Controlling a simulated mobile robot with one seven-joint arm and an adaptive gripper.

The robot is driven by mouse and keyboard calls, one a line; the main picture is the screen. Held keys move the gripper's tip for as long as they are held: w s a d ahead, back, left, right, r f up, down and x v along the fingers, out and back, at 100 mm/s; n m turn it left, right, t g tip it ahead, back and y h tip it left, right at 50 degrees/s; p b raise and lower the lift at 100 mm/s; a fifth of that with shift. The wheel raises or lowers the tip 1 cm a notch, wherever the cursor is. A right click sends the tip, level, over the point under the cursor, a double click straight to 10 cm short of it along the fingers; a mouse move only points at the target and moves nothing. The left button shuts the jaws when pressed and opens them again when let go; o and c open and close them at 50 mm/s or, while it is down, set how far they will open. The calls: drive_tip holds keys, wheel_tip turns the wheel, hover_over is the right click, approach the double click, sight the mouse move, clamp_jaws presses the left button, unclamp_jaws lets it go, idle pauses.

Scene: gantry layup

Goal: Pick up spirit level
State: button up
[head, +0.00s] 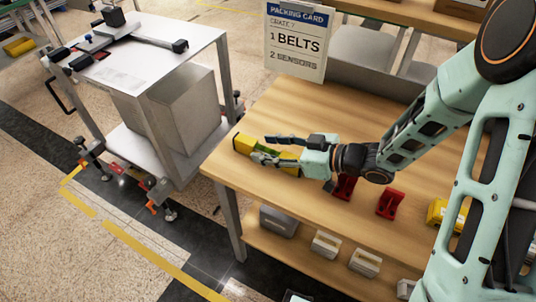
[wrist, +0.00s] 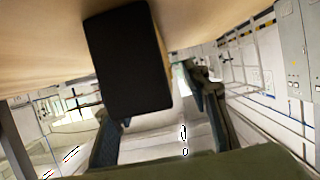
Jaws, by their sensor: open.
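The spirit level (head: 243,144) is a yellow bar with a green section, lying near the left end of the wooden table. My gripper (head: 263,149) is low over the table at the level, with its two fingers spread and the yellow bar showing between and beyond them. The fingers hide part of the level's middle. In the wrist view my gripper (wrist: 155,130) shows its fingers well apart. A black block (wrist: 128,60) is in front of them; I cannot tell whether it is the level's end. Contact between fingers and level cannot be made out.
Two red holders (head: 390,204) stand on the wooden table (head: 300,105), with a yellow item (head: 437,213) farther right. A packing card (head: 295,42) stands at the back. Grey boxes (head: 326,244) sit on the lower shelf. A metal cart (head: 150,50) stands left across a gap.

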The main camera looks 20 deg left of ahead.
drive_tip(key=shift+a, duration=0.15)
clamp_jaws()
idle(0.4)
drive_tip(key=shift+r+p, duration=0.75)
drive_tip(key=shift+r, duration=0.05)
drive_tip(key=s+d+r+p, duration=0.9)
drive_tip(key=d+r+p, duration=0.1)
drive_tip(key=p, duration=0.6)
drive_tip(key=shift+s+d+r, duration=0.15)
drive_tip(key=shift+r, duration=0.6)
